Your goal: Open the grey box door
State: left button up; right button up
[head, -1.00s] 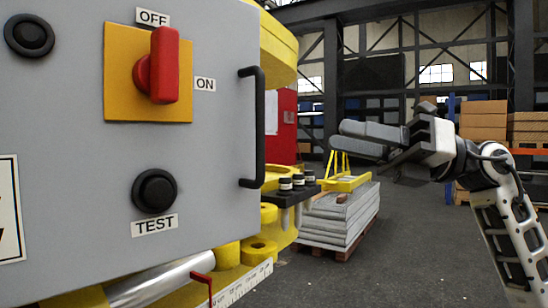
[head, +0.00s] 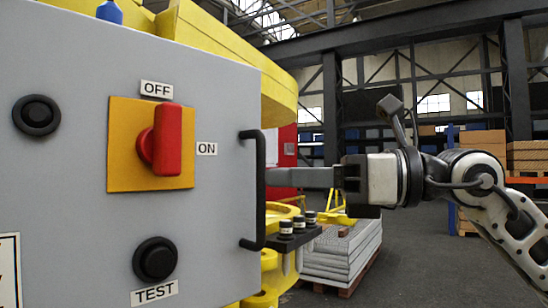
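The grey box door (head: 75,80) fills the left of the head view, and it looks closed. Its black bar handle (head: 260,190) stands upright along the door's right edge. My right gripper (head: 272,178) comes in from the right, level with the handle's middle. Its fingers point left and their tips reach the handle's right side. I see the fingers edge-on as one grey bar, so I cannot tell their gap or whether they touch the handle. My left gripper is not in view.
The door carries a red OFF/ON switch (head: 162,140), a black TEST button (head: 155,258) and another black button (head: 37,115). A small black rack (head: 295,238) with several capped vials sits just right of the handle, below my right gripper. A pallet stack (head: 345,252) stands behind.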

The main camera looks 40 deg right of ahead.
jog(key=shift+p+x, duration=0.3)
jog(key=shift+x, duration=0.95)
grip_shut()
